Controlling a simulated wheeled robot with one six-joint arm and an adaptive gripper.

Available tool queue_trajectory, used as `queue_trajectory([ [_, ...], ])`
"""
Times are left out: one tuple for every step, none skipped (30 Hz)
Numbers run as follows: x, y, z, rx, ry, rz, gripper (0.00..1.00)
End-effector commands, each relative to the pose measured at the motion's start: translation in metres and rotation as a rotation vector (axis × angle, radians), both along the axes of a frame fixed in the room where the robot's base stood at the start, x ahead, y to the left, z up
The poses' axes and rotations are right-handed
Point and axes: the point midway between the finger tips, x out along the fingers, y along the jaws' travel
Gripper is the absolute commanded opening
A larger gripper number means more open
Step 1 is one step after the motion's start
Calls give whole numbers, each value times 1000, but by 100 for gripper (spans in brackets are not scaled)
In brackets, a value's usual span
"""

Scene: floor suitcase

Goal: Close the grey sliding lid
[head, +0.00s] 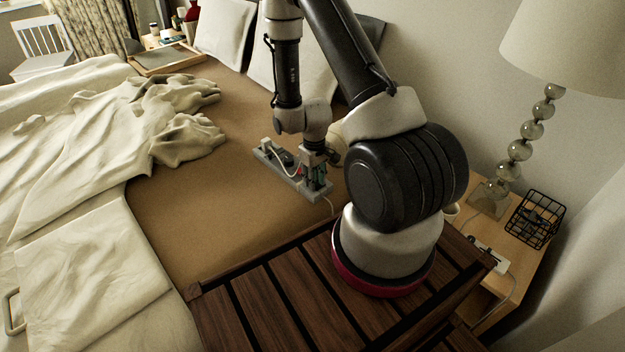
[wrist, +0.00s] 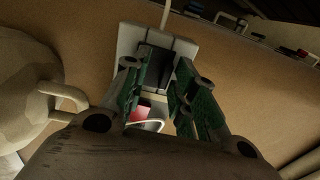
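A long pale grey device (head: 273,157) lies on the brown bed surface, with a white cable looping over it. In the wrist view its pale grey end (wrist: 128,42) surrounds a dark patch (wrist: 158,62), which may be an opening or a part of the lid. I cannot make out the lid's edges clearly. My gripper (head: 317,182) is low over the device's near right end. In the wrist view my gripper (wrist: 163,76) has its green-padded fingers apart, over the dark patch. Contact cannot be told. The fingers hide part of the device.
Crumpled cream bedding (head: 165,125) lies to the left. A slatted dark wooden bench (head: 270,310) is at the front. A cream rounded thing with a handle (wrist: 25,90) is beside the gripper. A lamp (head: 520,150) and wire basket (head: 535,218) stand right. Bare brown surface lies left of the device.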

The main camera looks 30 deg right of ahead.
Motion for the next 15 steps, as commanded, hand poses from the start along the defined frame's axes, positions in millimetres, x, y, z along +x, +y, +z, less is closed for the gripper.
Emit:
queue_trajectory([
  [0,0,0,0,0,1,30],
  [0,1,0,0,1,1,30],
  [0,1,0,0,1,1,30],
  [0,1,0,0,1,1,30],
  [0,1,0,0,1,1,30],
  [0,1,0,0,1,2,30],
  [0,1,0,0,1,2,30],
  [0,1,0,0,1,2,30],
  [0,1,2,0,1,2,30],
  [0,1,4,0,1,2,30],
  [0,1,7,0,1,2,30],
  [1,1,12,0,-1,2,30],
  [1,1,17,-1,-2,2,30],
  [1,1,22,0,-3,1,30],
  [1,1,31,0,-3,1,30],
])
